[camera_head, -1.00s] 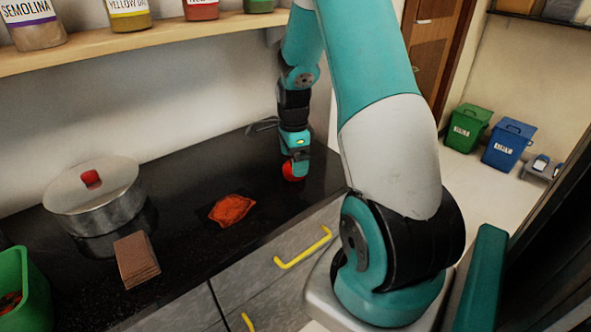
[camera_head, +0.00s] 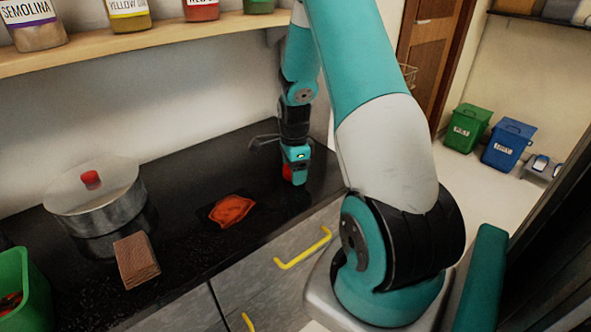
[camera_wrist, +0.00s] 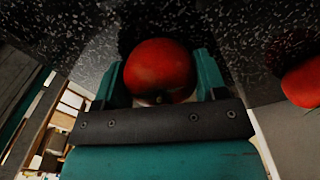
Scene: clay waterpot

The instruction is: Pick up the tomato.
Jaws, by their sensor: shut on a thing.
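The red tomato (camera_head: 287,172) is at the far right part of the dark countertop in the head view, mostly hidden behind my gripper (camera_head: 293,171). In the wrist view the tomato (camera_wrist: 160,70) sits between the two teal fingers of my gripper (camera_wrist: 161,84), one finger on each side. The gripper is shut on it. I cannot tell whether the tomato still touches the counter.
A crumpled orange-red item (camera_head: 231,210) lies mid-counter. A lidded pot (camera_head: 105,213), a brown stack (camera_head: 136,260) and a green container (camera_head: 12,290) are at the left. A shelf (camera_head: 150,40) with jars runs above. A red thing (camera_wrist: 303,82) shows at the wrist view's right.

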